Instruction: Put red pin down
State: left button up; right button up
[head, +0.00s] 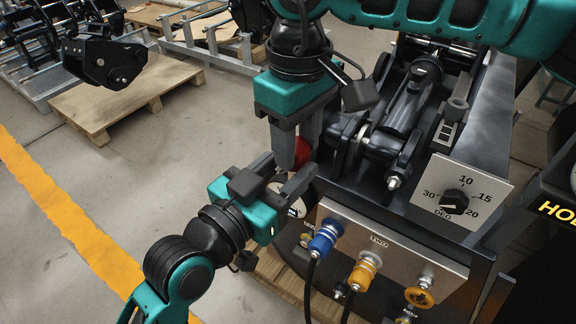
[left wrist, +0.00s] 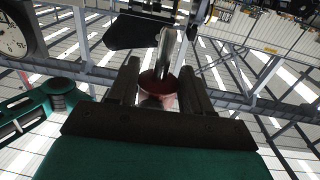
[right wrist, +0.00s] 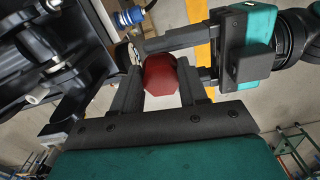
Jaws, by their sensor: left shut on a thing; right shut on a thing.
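The red pin (head: 302,153) has a round red head and is in the air in front of the grey machine. My right gripper (head: 292,150) points down from above, shut on the red head; the right wrist view shows the head (right wrist: 160,75) between its fingers. My left gripper (head: 282,176) reaches in from the lower left and is also shut on the pin. In the left wrist view the pin's red part (left wrist: 156,87) sits between the left fingers, with a shiny metal shaft (left wrist: 166,48) beyond it. The two grippers are very close together, and their fingers partly hide the pin.
A coupler panel (head: 395,238) with a blue coupler (head: 325,238) and a yellow coupler (head: 364,270) is just below right of the grippers. A dial plate (head: 463,190) is at right. A wooden pallet (head: 125,92) stands at upper left. Open floor lies at left.

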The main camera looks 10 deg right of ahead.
pick_arm(q)
jog(key=shift+s+d, duration=0.15)
jog(key=shift+c, duration=0.7)
pick_arm(e)
jog(key=o, duration=0.7)
jog(key=shift+w+a, duration=0.1)
jog(key=o, duration=0.5)
jog(key=shift+o, duration=0.2)
jog(key=shift+r, duration=0.15)
